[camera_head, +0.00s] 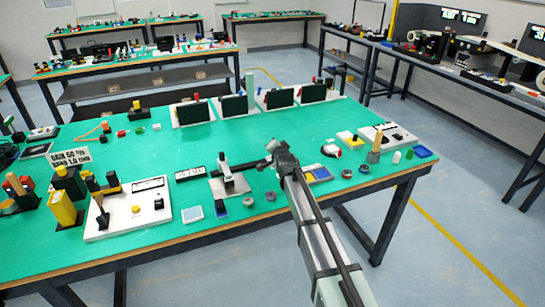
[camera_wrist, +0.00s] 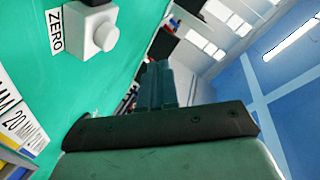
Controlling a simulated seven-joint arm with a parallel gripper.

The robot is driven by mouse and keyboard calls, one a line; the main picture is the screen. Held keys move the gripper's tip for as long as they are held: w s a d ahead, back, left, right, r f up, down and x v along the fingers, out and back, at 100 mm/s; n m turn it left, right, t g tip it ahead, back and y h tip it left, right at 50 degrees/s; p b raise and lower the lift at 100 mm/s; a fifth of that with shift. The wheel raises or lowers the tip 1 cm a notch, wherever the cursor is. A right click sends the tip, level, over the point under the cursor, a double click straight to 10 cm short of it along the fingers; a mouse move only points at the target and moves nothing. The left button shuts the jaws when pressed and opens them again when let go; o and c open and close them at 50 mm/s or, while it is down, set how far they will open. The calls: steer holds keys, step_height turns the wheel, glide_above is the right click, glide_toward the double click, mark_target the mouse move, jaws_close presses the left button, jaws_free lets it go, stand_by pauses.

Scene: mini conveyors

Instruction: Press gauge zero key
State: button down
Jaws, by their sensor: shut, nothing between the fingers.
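The zero key (camera_wrist: 98,32) is a white square block with a round pale button, beside a white "ZERO" label (camera_wrist: 55,32) at the upper left of the wrist view. My gripper (camera_wrist: 157,68) shows there with its fingers together and nothing between them. The key is left of and above the fingertips in that picture, with a visible gap. In the head view my gripper (camera_head: 267,152) hangs over the bench, just right of a dark upright gauge stand (camera_head: 227,170) on a pale plate. I cannot make out the zero key in the head view.
The green bench (camera_head: 150,150) holds a white board with a black and yellow device (camera_head: 125,210) at left. Several dark screens (camera_head: 234,106) stand along the back. A white printed card (camera_wrist: 18,115) lies at the wrist view's left edge.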

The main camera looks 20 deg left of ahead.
mark_target(270, 156)
steer(key=a+n, duration=0.1)
steer(key=a+f+n+g+h, duration=0.1)
steer(key=w+a+g+h, duration=0.1)
steer(key=shift+a+f+n, duration=0.2)
steer(key=shift+f+n, duration=0.05)
steer(key=shift+n, duration=0.15)
steer(key=shift+w+a+n+g+h, duration=0.15)
steer(key=shift+a+n+g+h, duration=0.15)
steer(key=shift+h, duration=0.4)
steer(key=shift+w+r+n+g+h, duration=0.2)
steer(key=shift+n+g+h, duration=0.3)
steer(key=shift+h, duration=0.6)
steer(key=shift+d+r+n+h, duration=0.1)
steer(key=shift+r+n+h, duration=0.45)
steer(key=shift+h, duration=0.55)
step_height(270, 156, up, 7)
steer(key=s+d+g+h, duration=0.1)
steer(key=d+h, duration=0.1)
steer(key=h, duration=0.3)
steer(key=shift+s+h, duration=0.15)
steer(key=shift+h, duration=0.25)
steer(key=shift+f, duration=0.2)
steer(key=shift+f, duration=4.35)
steer(key=shift+f, duration=0.15)
